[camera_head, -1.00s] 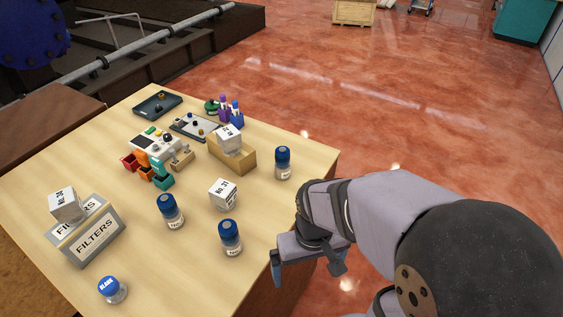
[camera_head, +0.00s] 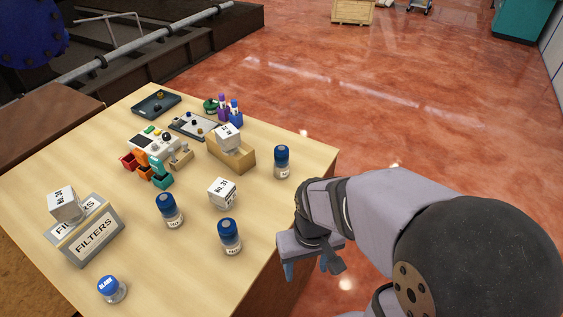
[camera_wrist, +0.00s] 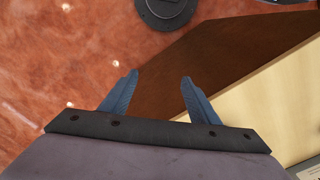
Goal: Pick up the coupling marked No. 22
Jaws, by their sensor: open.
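Three white block-like pieces with dark number marks are in the head view. One (camera_head: 228,139) sits on a tan box, and its mark appears to read 22. One (camera_head: 222,193) stands on the bare tabletop, with a mark like No. 31. One (camera_head: 65,204) sits on the grey FILTERS box, with a mark like No. 20. The small print is hard to read. My gripper (camera_head: 306,268) is open and empty, off the table's right edge, apart from all three. In the wrist view my gripper (camera_wrist: 159,80) shows two spread blue fingers with nothing between them.
The tan box (camera_head: 234,157), a control unit with coloured bins (camera_head: 160,181), dark trays (camera_head: 157,104) and the FILTERS box (camera_head: 96,237) are on the table (camera_head: 190,270). The front middle is bare.

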